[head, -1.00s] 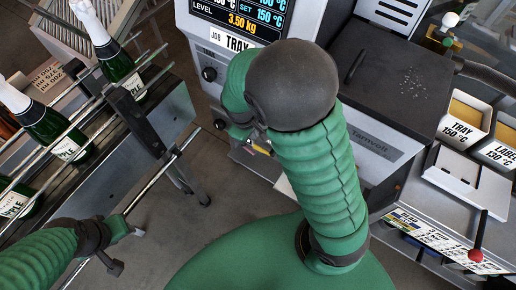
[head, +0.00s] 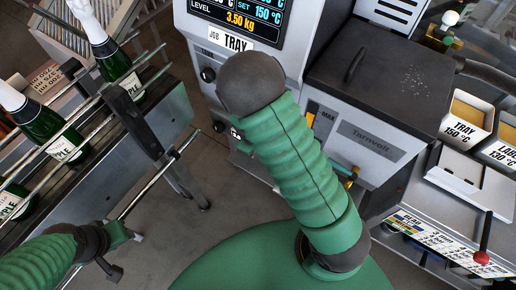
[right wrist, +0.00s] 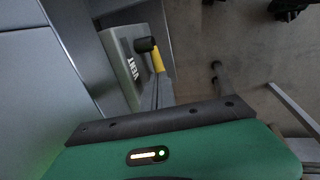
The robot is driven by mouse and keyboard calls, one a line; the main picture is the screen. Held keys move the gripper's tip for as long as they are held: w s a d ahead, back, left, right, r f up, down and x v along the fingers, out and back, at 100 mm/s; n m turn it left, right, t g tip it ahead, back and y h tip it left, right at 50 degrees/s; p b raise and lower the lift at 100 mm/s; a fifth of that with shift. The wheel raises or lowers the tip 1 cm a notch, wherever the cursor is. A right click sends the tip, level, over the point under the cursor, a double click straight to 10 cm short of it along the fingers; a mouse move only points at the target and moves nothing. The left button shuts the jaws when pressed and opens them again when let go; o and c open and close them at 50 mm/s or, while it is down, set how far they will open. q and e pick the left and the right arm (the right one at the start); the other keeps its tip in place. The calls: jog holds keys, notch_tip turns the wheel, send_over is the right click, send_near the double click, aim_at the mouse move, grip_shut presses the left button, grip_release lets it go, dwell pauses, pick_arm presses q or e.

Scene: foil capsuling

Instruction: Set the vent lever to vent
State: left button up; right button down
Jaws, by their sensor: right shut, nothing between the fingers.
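The vent lever (right wrist: 157,60) shows in the right wrist view as a yellow handle on a black knob, beside a grey panel marked VENT (right wrist: 132,69). My right gripper's green housing with its dark front edge (right wrist: 165,120) fills the bottom of that view, close below the lever. Its fingers are hard to make out, and I cannot tell whether they touch the handle. In the head view my right arm (head: 295,160) hides its gripper and the lever. My left gripper (head: 118,236) is at the lower left, away from the machine, and its fingers are unclear.
The grey machine has a screen (head: 240,18) and a dark lid (head: 385,75). Bottles (head: 118,62) lie on a rail rack at left. A red-knobbed lever (head: 481,257) stands at lower right. Bare floor lies between rack and machine.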

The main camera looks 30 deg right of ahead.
jog(key=shift+x, duration=0.95)
